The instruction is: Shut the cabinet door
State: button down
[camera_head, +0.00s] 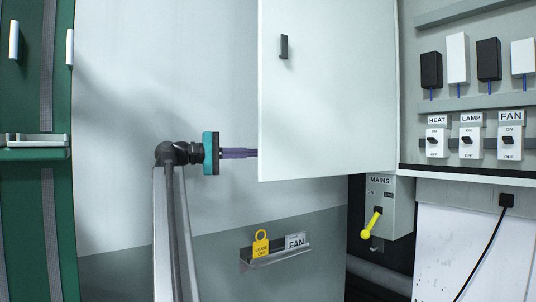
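The cabinet door (328,100) is a pale panel with a dark handle (284,47) near its upper left. It stands open to the left of the cabinet (468,100), whose inside shows. My gripper (239,153) has a teal body and purple fingers that point right at the door's free left edge, low down. The fingers end at that edge in the picture, so their tips seem hidden behind the door. I cannot tell whether they touch it, nor whether they are open or shut.
Inside the cabinet are black and white blocks above HEAT, LAMP and FAN switches (505,142). Below the door hangs a MAINS box (388,207) with a yellow lever (372,223). A wall tray (276,256) holds a yellow tag and a FAN tag. Green lockers (28,215) stand left.

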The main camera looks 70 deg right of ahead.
aim_at(286, 153)
jog(key=shift+s+d+p, duration=0.6)
jog(key=shift+s+p, duration=0.15)
jog(key=shift+s, duration=1.05)
jog(key=shift+s+d+p, duration=0.6)
jog(key=shift+s+p, duration=0.1)
jog(key=shift+s, duration=1.1)
jog(key=shift+s+d+p, duration=0.6)
jog(key=shift+s+p, duration=0.15)
jog(key=shift+s, duration=1.05)
